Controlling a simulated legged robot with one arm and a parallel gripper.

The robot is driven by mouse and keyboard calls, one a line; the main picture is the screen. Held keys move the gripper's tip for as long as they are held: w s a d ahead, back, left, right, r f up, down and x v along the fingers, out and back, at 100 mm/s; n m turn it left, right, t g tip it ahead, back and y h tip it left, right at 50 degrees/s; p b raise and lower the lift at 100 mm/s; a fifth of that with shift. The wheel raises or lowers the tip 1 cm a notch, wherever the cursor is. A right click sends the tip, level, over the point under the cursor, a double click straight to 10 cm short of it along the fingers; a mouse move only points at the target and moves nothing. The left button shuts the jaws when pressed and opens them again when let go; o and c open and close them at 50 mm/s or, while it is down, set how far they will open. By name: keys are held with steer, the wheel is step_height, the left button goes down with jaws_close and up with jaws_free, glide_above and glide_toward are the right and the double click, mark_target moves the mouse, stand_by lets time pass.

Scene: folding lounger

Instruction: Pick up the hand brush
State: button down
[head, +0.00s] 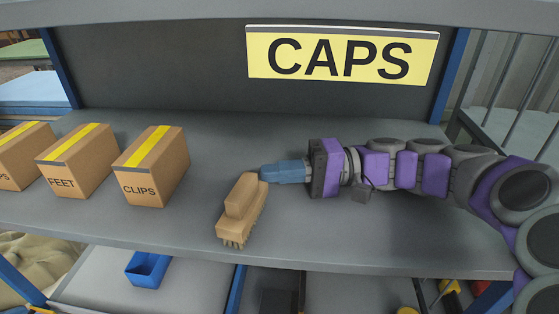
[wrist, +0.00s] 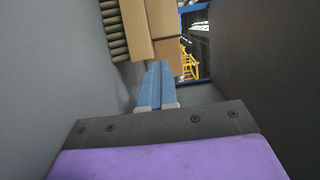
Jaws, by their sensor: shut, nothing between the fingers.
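The hand brush (head: 242,207) is tan, with a raised handle on top and bristles at the lower side. It lies on the grey shelf (head: 330,238) near its front edge. My gripper (head: 264,173) reaches in from the right, its blue fingers shut and empty, with the tips at the brush's upper right end. I cannot tell whether they touch it. In the wrist view the brush (wrist: 138,32) is beyond the shut fingers (wrist: 155,70), with its bristles to the left.
Cardboard boxes marked CLIPS (head: 152,167) and FEET (head: 80,162) stand left of the brush, with another at the edge. A yellow CAPS sign (head: 342,55) hangs at the back. A blue bin (head: 147,269) sits below. The shelf front is clear on the right.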

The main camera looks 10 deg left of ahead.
mark_target(258, 188)
steer(key=s, duration=0.4)
steer(key=shift+a+r, duration=0.1)
steer(key=shift+r, duration=0.15)
steer(key=shift+w+a+f, duration=0.25)
steer(key=shift+w+a, duration=0.05)
steer(key=shift+w, duration=0.05)
steer(key=shift+s, duration=0.3)
steer(key=shift+d+r, duration=0.1)
steer(key=shift+d, duration=0.2)
